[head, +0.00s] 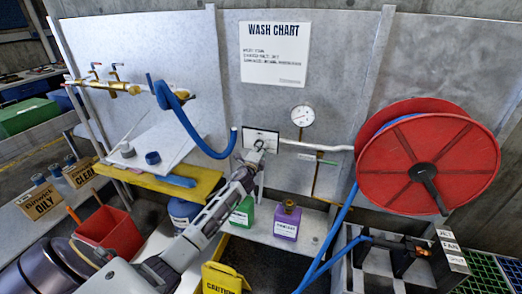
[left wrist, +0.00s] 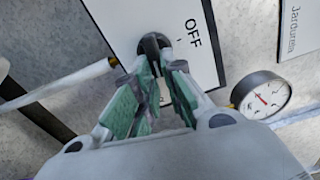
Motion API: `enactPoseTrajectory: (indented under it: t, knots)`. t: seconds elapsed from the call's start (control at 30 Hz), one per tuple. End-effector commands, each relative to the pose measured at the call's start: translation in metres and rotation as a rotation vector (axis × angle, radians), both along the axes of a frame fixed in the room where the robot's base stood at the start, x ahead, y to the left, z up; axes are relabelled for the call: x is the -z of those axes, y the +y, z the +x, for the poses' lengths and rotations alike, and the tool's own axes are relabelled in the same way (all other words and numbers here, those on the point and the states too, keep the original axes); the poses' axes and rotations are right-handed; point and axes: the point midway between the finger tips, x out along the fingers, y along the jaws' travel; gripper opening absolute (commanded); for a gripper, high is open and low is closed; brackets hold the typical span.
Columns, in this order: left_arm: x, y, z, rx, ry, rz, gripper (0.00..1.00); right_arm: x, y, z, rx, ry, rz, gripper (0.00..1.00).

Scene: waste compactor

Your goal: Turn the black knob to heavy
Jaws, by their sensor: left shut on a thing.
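The black knob (left wrist: 152,42) is on a white panel (left wrist: 207,45) with the word OFF beside it in the left wrist view. In the head view the panel (head: 250,134) is on the grey wall, left of the gauge, and the knob is mostly hidden by my gripper. My left gripper (head: 257,149) reaches up to the panel. In the left wrist view the green-padded fingers of my left gripper (left wrist: 160,66) are shut on the knob. Any heavy marking is hidden or too small to read. My right gripper is not in view.
A round gauge (head: 302,116) and a pipe are right of the panel. A blue hose (head: 205,146) hangs to its left, and a red hose reel (head: 425,160) stands out at the right. Green (head: 242,212) and purple (head: 287,222) containers stand below.

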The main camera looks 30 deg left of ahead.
Motion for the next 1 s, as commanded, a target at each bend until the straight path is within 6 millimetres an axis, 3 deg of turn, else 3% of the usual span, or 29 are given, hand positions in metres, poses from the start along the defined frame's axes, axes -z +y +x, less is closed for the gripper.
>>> enactPoseTrajectory:
  t: [0.23,0.5,0.8,1.0]
  knots:
    - [0.006,0.001,0.000,0.001,0.053,0.210,0.00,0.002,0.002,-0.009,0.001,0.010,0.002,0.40]
    - [0.009,0.001,-0.001,0.002,0.088,0.357,0.00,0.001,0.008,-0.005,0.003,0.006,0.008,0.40]
    - [0.010,0.002,-0.001,0.001,0.100,0.408,0.00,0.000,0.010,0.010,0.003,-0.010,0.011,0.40]
    - [0.010,0.002,-0.001,0.001,0.101,0.409,0.00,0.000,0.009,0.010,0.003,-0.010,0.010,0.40]
